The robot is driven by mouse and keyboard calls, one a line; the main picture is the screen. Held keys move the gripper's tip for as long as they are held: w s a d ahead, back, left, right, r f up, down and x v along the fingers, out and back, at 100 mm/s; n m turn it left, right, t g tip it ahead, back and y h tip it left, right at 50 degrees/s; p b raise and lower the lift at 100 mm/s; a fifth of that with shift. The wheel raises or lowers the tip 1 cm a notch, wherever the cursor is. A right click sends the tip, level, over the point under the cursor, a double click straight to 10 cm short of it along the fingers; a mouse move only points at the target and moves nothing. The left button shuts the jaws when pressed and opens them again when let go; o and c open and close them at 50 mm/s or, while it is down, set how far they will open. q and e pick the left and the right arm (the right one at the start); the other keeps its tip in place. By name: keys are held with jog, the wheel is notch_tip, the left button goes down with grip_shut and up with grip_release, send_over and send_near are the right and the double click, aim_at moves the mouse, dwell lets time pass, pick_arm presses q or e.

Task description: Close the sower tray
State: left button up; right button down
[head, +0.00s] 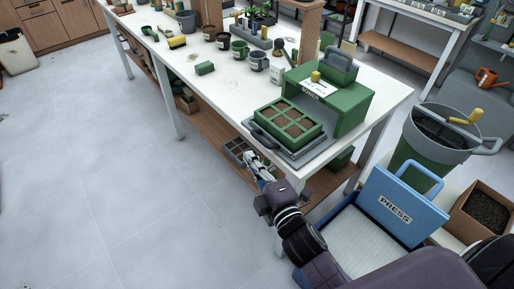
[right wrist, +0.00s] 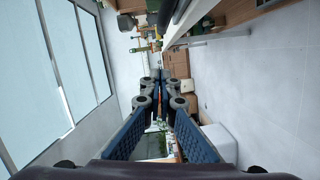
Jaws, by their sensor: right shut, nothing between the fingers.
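The green sower (head: 340,105) stands on the white table's near right corner, with a yellow knob and a grey hopper on top. Its grey sower tray (head: 308,151) sticks out at the front, toward the left. A green cell tray (head: 289,122) with brown soil rests on the grey tray. A dark handle (head: 259,134) shows at the grey tray's left end. My right gripper (head: 252,158) is shut and empty, at the table's near edge just below the handle in the picture; contact cannot be told. Its closed fingers (right wrist: 160,84) fill the middle of the right wrist view. My left gripper is not in view.
A blue press (head: 402,207) and a green bin (head: 418,140) stand at the right. A wooden shelf runs under the table. The floor at the left is clear.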

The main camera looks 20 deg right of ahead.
jog(key=w+d, duration=0.1)
jog(key=w, duration=0.1)
jog(key=w+d+f+b, duration=0.1)
jog(key=w+d, duration=0.1)
jog(key=shift+w+d, duration=0.15)
jog(key=shift+w, duration=0.2)
jog(key=shift+d, duration=0.1)
jog(key=d, duration=0.1)
jog(key=w+d, duration=0.1)
jog(key=d+p, duration=0.1)
jog(key=d, duration=0.1)
jog(key=shift+w, duration=0.25)
jog(key=shift+a, duration=0.15)
